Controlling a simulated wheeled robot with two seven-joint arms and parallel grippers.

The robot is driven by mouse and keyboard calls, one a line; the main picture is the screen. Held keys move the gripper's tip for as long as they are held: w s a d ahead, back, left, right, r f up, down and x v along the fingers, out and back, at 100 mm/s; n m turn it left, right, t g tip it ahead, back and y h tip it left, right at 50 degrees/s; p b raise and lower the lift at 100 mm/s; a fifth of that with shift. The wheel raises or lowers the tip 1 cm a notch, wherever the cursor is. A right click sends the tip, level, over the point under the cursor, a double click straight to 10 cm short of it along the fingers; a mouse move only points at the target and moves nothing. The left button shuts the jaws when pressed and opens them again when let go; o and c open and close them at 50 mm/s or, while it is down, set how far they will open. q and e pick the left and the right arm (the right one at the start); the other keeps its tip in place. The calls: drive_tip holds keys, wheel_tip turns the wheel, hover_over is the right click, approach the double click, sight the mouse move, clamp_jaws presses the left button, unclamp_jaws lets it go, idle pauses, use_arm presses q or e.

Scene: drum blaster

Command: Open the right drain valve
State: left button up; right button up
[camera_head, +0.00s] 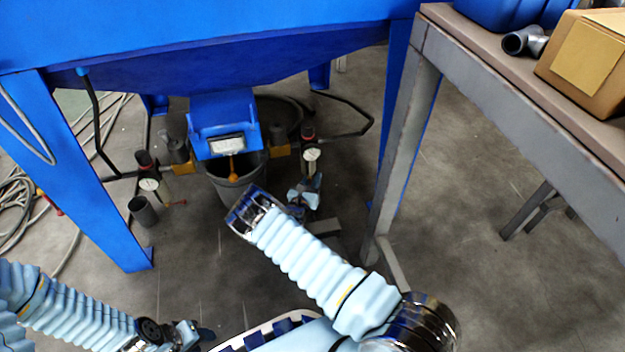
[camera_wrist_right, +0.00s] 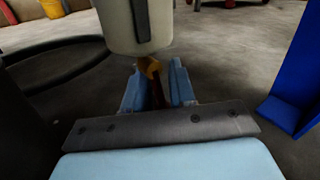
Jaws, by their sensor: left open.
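In the right wrist view a pale bowl (camera_wrist_right: 138,25) hangs above my right gripper (camera_wrist_right: 160,85), with a yellow fitting (camera_wrist_right: 150,68) and a dark red handle (camera_wrist_right: 158,92) beneath. The handle lies between the two fingers, which stand apart with narrow gaps beside it; firm contact does not show. My left gripper (camera_head: 196,336) is low at the bottom left, open and away from the drains.
A grey bucket (camera_head: 236,185) stands under the hopper chute (camera_head: 222,120). A blue leg (camera_head: 398,110) and a workbench (camera_head: 520,100) stand at right. Hoses lie on the left floor.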

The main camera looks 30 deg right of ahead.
clamp_jaws()
drive_tip(key=shift+a+f+m+p, duration=0.1)
drive_tip(key=shift+a+m+p, duration=0.05)
drive_tip(key=shift+m+p, duration=0.25)
drive_tip(key=shift+o, duration=1.5)
unclamp_jaws()
drive_tip(key=shift+f, duration=0.1)
drive_tip(key=p+v, duration=0.2)
drive_tip(key=v, duration=1.1)
drive_tip(key=shift+s+a+r+p, duration=0.25)
drive_tip(key=shift+s+r+p, duration=0.05)
drive_tip(key=shift+r+p, duration=0.05)
